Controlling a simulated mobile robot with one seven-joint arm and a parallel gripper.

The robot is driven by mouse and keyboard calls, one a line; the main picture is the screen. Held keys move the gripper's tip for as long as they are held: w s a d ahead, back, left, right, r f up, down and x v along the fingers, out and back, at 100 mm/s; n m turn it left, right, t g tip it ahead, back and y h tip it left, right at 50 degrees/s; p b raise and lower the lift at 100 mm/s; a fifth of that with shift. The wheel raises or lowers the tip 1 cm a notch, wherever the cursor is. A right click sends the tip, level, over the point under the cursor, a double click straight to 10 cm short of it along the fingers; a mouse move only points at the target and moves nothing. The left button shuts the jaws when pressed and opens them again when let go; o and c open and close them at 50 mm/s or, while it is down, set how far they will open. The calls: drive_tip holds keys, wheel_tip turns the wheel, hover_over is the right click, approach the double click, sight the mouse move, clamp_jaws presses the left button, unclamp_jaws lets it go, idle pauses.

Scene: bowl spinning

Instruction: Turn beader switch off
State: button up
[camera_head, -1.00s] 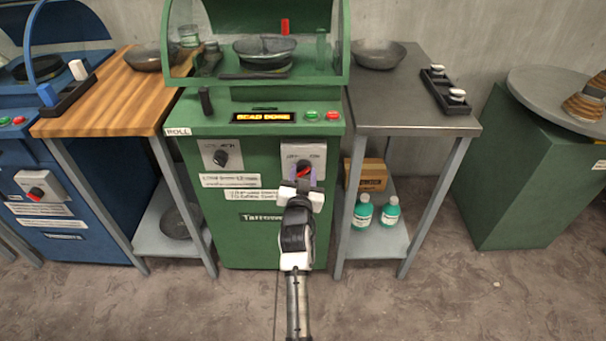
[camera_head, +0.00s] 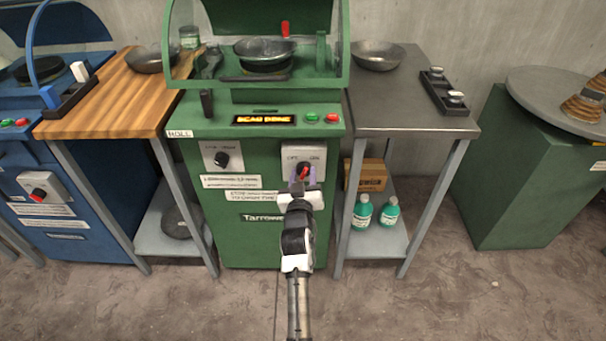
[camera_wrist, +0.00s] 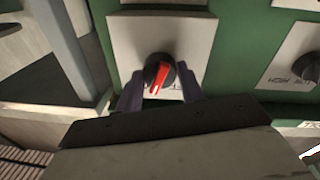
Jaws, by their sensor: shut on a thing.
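The beader is a green machine (camera_head: 250,225) with a lit display reading "BEAD DONE" (camera_head: 263,119). Its switch is a black round knob with a red pointer (camera_head: 303,171) on a pale plate under two small labels, apparently OFF at left and ON at right. The pointer points up and slightly right in the head view. In the wrist view the knob (camera_wrist: 160,74) appears upside down, its red bar pointing down. My gripper (camera_head: 304,182) is shut on the knob, with one purple-grey finger on each side. My gripper (camera_wrist: 161,86) partly covers the plate's lower labels in the wrist view.
Another knob (camera_head: 222,159) sits on a plate to the left. Green and red buttons (camera_head: 322,117) are above. A wooden-top table (camera_head: 115,105) flanks the machine at left, a metal table (camera_head: 405,105) at right. A blue machine (camera_head: 85,215) stands far left.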

drive_tip(key=n+p, duration=0.1)
drive_tip(key=n, duration=0.1)
drive_tip(key=n+p, duration=0.3)
drive_tip(key=n, duration=0.1)
drive_tip(key=shift+r+n+y+p, duration=0.3)
drive_tip(key=shift+n, duration=0.1)
drive_tip(key=n+p, duration=0.2)
drive_tip(key=n, duration=0.1)
drive_tip(key=shift+n+p, duration=0.3)
drive_tip(key=shift+f+n+t+y+p, duration=0.15)
drive_tip(key=shift+n+t+y+p, duration=0.15)
drive_tip(key=shift+n+p, duration=0.95)
drive_tip(key=shift+o, duration=0.2)
drive_tip(key=shift+d+n+b, duration=0.1)
drive_tip(key=shift+n+b, duration=0.25)
drive_tip(key=shift+n, duration=0.2)
drive_tip(key=o, duration=1)
drive_tip(key=shift+w+f, duration=0.1)
drive_tip(key=shift+c, duration=0.2)
drive_tip(key=shift+s+f, duration=0.15)
drive_tip(key=shift+s, duration=0.1)
